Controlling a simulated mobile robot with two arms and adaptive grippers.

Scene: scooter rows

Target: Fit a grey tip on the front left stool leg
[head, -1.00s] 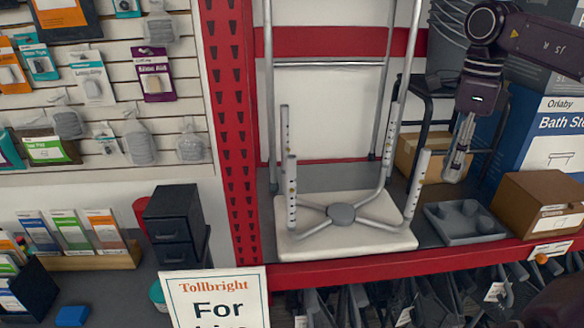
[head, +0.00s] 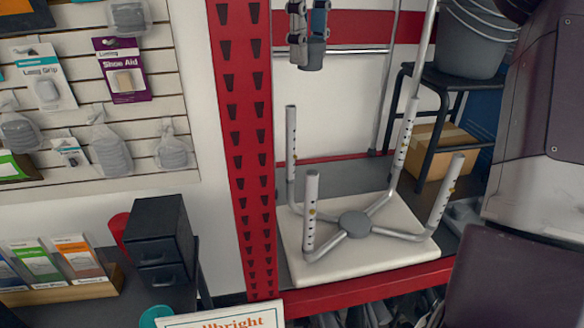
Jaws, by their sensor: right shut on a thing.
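The stool lies upside down on the shelf, its white seat (head: 300,265) underneath and its grey legs pointing up. The front left stool leg (head: 311,212) stands bare, with its open top upward and holes down its side. The other legs in view have no tip on them. My right gripper (head: 308,22) is at the top of the picture, shut on a dark grey tip (head: 310,56). The tip hangs above the left legs, clearly apart from them in the picture. My left gripper is out of view.
A red perforated post (head: 239,150) stands close left of the stool. My right arm covers the right side and hides most of the grey tray (head: 461,214). A black step stool (head: 438,100) with grey buckets (head: 472,45) stands behind. A red shelf edge (head: 370,288) runs in front.

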